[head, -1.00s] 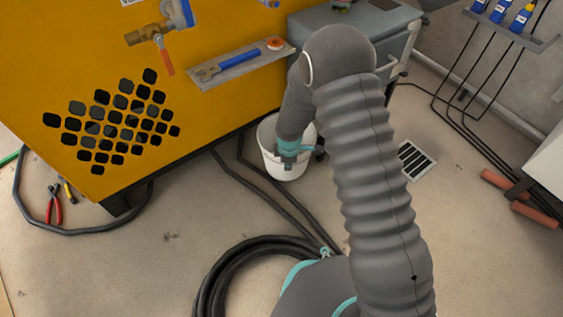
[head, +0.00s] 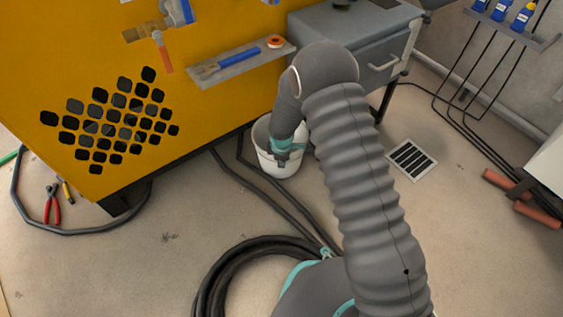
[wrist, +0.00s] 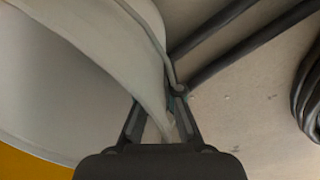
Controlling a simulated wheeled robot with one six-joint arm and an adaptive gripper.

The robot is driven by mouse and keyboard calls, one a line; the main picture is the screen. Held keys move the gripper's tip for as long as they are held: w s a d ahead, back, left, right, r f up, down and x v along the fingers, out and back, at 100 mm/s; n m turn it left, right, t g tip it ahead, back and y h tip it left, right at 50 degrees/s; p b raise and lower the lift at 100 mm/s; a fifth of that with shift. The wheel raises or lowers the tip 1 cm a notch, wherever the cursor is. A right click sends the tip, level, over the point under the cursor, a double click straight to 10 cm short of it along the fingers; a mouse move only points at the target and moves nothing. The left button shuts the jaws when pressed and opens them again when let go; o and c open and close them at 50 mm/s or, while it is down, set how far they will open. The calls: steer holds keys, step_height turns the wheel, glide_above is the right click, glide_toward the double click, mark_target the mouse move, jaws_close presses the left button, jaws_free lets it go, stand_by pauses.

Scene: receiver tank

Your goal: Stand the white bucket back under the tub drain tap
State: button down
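The white bucket (head: 279,166) is upright beside the lower edge of the yellow machine, left of the grey drawer unit (head: 360,30). I cannot tell whether its base touches the floor. My gripper (head: 284,152) reaches down at the bucket's near right rim. In the wrist view the bucket (wrist: 100,45) fills the upper left, and its wall runs between the two fingers of my gripper (wrist: 160,112), which are closed on it. I cannot make out a tub drain tap; my arm hides part of the grey unit and the space under it.
The yellow machine (head: 60,60) carries a brass valve with a red handle (head: 164,55) and a shelf (head: 240,66) with a blue-handled tool. Dark hoses (head: 270,185) cross the floor near the bucket. A floor grate (head: 412,159) lies to the right. Red pliers (head: 52,205) lie at left.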

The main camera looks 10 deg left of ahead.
steer(key=c, duration=1.3)
jaws_free()
steer(key=shift+f, duration=0.1)
steer(key=r, duration=0.4)
steer(key=s+r+p, duration=0.1)
steer(key=r, duration=0.3)
steer(key=r+p, duration=0.1)
steer(key=r, duration=0.3)
steer(key=shift+s+d+r, duration=0.1)
steer(key=shift+s+d, duration=0.1)
steer(key=shift+s, duration=0.1)
